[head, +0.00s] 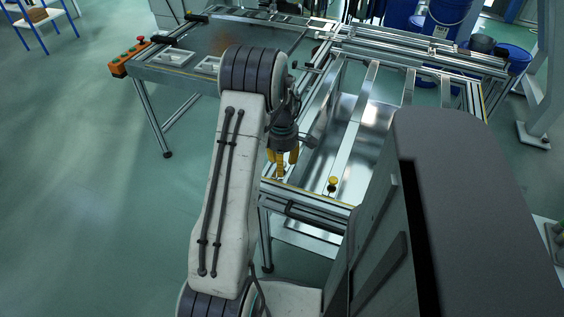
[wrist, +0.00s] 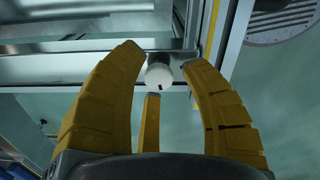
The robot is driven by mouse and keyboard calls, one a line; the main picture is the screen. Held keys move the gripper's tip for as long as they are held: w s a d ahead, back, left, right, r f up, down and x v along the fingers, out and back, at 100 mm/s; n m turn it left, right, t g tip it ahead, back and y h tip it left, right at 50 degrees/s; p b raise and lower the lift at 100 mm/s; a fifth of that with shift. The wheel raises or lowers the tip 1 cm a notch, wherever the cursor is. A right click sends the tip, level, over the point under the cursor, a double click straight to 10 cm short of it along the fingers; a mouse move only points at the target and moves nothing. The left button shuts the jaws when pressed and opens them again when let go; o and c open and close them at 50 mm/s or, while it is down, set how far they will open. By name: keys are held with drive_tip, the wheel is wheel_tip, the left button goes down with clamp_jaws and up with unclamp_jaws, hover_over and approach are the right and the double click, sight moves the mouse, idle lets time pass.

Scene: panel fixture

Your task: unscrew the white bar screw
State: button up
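The white bar screw (wrist: 159,74) shows in the wrist view as a small round white head with a dark mark at its lower edge. It sits at a metal bar (wrist: 90,68) close to a frame corner. My gripper (wrist: 162,72) has three yellow fingers, spread to the left, right and below the screw head in the picture. Narrow gaps show beside the head, so the fingers look open around it, not clamped. How far the tips reach down past it is unclear. In the head view my gripper (head: 281,172) points down at the fixture's near edge; the screw is hidden there.
The panel fixture (head: 318,203) is an aluminium frame with a shiny open trough (head: 350,135) and cross bars. A yellow-topped knob (head: 332,184) stands on its near side. An orange box with a red button (head: 130,58) is at the far left corner.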

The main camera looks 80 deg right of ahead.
drive_tip(key=shift+o, duration=0.7)
drive_tip(key=shift+r, duration=0.1)
drive_tip(key=shift+r, duration=0.2)
wheel_tip(320, 180, up, 12)
drive_tip(key=shift+f, duration=0.25)
idle(0.4)
